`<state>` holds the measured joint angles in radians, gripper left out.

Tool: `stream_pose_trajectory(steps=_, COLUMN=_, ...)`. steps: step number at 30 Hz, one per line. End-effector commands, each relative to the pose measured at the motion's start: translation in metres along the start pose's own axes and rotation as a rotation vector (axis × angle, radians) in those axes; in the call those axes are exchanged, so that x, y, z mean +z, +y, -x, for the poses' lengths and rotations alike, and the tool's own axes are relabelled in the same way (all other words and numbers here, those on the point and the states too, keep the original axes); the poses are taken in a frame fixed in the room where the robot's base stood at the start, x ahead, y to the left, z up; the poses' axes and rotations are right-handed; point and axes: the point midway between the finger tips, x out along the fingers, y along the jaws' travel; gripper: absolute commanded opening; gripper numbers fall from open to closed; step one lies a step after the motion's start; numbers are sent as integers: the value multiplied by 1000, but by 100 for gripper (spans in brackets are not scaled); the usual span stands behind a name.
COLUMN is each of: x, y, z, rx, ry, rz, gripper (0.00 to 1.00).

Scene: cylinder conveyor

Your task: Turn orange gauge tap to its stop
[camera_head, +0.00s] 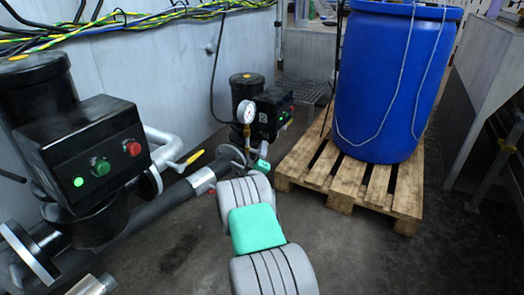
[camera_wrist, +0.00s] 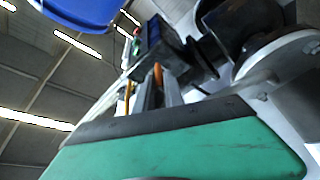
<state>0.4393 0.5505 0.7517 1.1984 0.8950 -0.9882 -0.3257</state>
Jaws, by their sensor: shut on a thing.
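The pressure gauge (camera_head: 246,112) has a white round dial and stands on a thin brass stem (camera_head: 247,138) above the pipe flange. In the wrist view a small orange piece, the tap's handle (camera_wrist: 158,74), shows at the ends of my gripper's fingers (camera_wrist: 157,92). My gripper is shut on it. In the head view my gripper (camera_head: 258,164) is just below and right of the gauge stem, and the orange tap is too small or hidden to make out there. The handle's turn angle cannot be told.
A black pump box (camera_head: 87,158) with green and red buttons stands at left. A yellow-handled valve (camera_head: 193,157) sits on the pipe (camera_head: 165,203) left of my gripper. A blue drum (camera_head: 385,85) on a wooden pallet (camera_head: 335,180) stands right. Floor between is clear.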

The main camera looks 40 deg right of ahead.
Motion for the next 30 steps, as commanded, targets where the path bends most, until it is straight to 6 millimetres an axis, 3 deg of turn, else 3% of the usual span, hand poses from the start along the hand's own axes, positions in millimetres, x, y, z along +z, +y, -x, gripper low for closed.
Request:
stream_pose_trajectory(steps=10, x=-1, y=1, z=-1, rx=5, ry=3, rz=1, gripper=0)
stream_pose_trajectory(steps=11, x=-1, y=1, z=-1, rx=5, ry=3, rz=1, gripper=14)
stream_pose_trajectory(steps=18, x=0, y=1, z=-1, rx=4, ry=2, rz=1, gripper=33)
stream_pose_trajectory(steps=26, x=0, y=1, z=0, rx=3, ry=1, rz=1, gripper=34)
stream_pose_trajectory(steps=30, x=-1, y=0, z=16, rx=-1, ry=1, rz=2, gripper=34)
